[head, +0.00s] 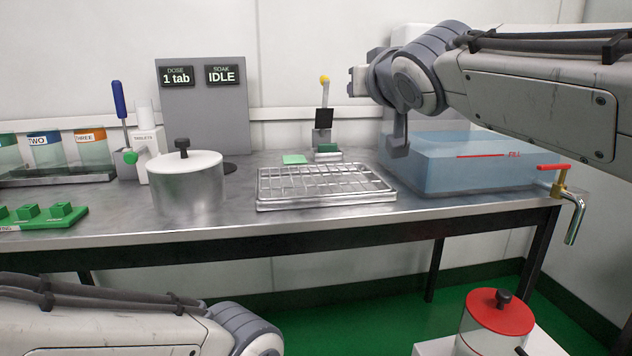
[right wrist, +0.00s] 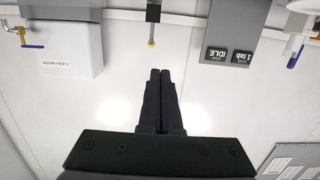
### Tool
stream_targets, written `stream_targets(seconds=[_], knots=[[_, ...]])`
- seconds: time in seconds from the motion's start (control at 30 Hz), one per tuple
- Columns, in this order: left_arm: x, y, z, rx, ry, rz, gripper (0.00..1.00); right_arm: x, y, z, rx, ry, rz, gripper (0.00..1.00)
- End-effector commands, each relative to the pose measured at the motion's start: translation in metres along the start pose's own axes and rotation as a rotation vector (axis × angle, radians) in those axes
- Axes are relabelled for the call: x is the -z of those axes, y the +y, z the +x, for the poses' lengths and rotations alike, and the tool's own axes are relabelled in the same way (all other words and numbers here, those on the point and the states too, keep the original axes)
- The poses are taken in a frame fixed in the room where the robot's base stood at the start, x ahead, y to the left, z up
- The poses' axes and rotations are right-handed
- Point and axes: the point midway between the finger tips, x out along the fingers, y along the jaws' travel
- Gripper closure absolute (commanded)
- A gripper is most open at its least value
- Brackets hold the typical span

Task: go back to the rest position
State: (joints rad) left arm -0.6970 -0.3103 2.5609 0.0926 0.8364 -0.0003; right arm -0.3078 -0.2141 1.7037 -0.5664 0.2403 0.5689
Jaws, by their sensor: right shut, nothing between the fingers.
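My right gripper (right wrist: 160,72) is shut and empty in the right wrist view, its two dark fingers side by side in front of a pale wall. That view is upside down. In the head view my right arm comes in from the right, and its wrist is above the bench between the wire rack and the water tank. The fingers cannot be made out there. My left arm lies low along the bottom left of the head view, in front of the bench. Its gripper is outside the picture.
The steel bench (head: 130,222) holds a lidded steel pot (head: 187,190), a wire rack (head: 325,188), a clear blue water tank (head: 440,170) with a red-handled tap (head: 562,180), and a grey display panel (head: 203,120). A red-lidded jar (head: 497,315) stands at the lower right.

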Motion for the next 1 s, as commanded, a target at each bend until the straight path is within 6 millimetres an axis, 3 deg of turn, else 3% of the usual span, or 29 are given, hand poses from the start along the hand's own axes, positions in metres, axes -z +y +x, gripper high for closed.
stream_targets(seconds=[0.37,0.57,0.67,0.77,0.9,1.0], knots=[[0.001,0.001,-0.017,0.000,0.001,0.000,0.53,-0.067,-0.018,-0.007,0.030,-0.213,-0.019,1.00],[0.002,0.002,-0.029,0.000,0.001,0.000,0.53,-0.128,-0.039,-0.024,0.073,-0.405,-0.051,1.00],[0.002,0.003,-0.038,0.000,0.001,0.000,0.53,-0.167,-0.051,-0.042,0.105,-0.534,-0.077,1.00],[0.003,0.004,-0.050,0.000,0.001,0.000,0.53,-0.216,-0.065,-0.075,0.154,-0.704,-0.119,1.00],[0.004,0.005,-0.067,0.000,0.001,0.000,0.53,-0.288,-0.079,-0.145,0.246,-0.987,-0.198,1.00],[0.004,0.006,-0.078,0.000,0.001,0.000,0.53,-0.327,-0.081,-0.200,0.313,-1.171,-0.253,1.00]])
